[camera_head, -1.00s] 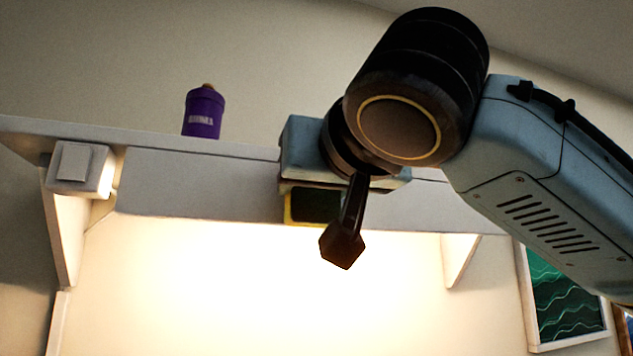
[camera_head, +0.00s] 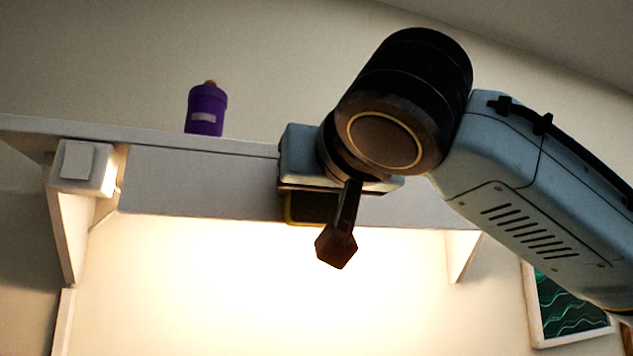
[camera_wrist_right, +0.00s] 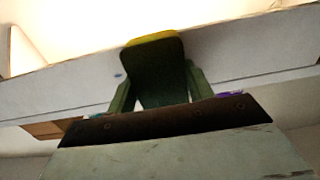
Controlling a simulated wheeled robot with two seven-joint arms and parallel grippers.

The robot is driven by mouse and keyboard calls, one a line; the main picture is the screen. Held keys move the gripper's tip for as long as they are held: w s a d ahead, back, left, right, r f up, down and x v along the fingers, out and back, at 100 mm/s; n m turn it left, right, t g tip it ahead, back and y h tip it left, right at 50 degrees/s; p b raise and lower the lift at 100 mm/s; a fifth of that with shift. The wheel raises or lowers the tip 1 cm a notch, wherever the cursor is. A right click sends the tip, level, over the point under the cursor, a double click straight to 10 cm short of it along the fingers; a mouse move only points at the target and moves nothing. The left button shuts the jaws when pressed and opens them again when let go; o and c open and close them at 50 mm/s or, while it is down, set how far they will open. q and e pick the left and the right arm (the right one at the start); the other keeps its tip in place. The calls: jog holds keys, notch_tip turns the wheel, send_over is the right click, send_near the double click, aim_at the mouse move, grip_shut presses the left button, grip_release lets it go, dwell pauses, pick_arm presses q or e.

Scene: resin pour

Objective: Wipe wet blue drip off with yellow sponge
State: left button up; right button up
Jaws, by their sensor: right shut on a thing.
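My right gripper (camera_wrist_right: 160,88) is shut on the sponge (camera_wrist_right: 155,70), which shows a dark green broad face and a yellow edge in the wrist view. In the head view the sponge (camera_head: 311,208) is a dark block below the gripper body, in front of the shelf's pale front board (camera_head: 200,183). I cannot tell whether the sponge touches the board. My wrist hides part of the board in the head view. My left gripper is out of view.
A purple bottle (camera_head: 205,109) stands on the shelf, left of my right gripper. A white switch-like box (camera_head: 85,167) sits at the shelf's left end. A bracket (camera_head: 462,255) and a green wave picture (camera_head: 568,305) are at right. The lit wall below is clear.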

jog(key=shift+d, duration=0.1)
jog(key=shift+w+d+b, duration=0.2)
jog(key=shift+d+b, duration=0.15)
jog(key=shift+d, duration=0.2)
jog(key=shift+w+d+b, duration=0.2)
jog(key=shift+w+d, duration=0.15)
jog(key=shift+d, duration=0.6)
jog(key=shift+w+d+b, duration=0.25)
jog(key=shift+w+d, duration=0.05)
jog(key=shift+d, duration=0.6)
jog(key=shift+w+d+b, duration=0.2)
jog(key=shift+w+d, duration=0.15)
jog(key=shift+d, duration=0.6)
jog(key=shift+s+a, duration=0.4)
jog(key=shift+a, duration=0.75)
jog(key=shift+s+a, duration=0.4)
jog(key=shift+a, duration=0.8)
jog(key=shift+s+a, duration=0.4)
jog(key=shift+a, duration=0.75)
jog(key=shift+d+r+p, duration=0.1)
jog(key=shift+r+p, duration=0.8)
jog(key=shift+r, duration=0.5)
jog(key=shift+w+d+f+b, duration=0.15)
jog(key=shift+w+d+b, duration=0.15)
jog(key=shift+d, duration=0.25)
jog(key=w+d+b, duration=0.1)
jog(key=w+d, duration=0.1)
jog(key=d, duration=0.3)
jog(key=shift+d, duration=0.35)
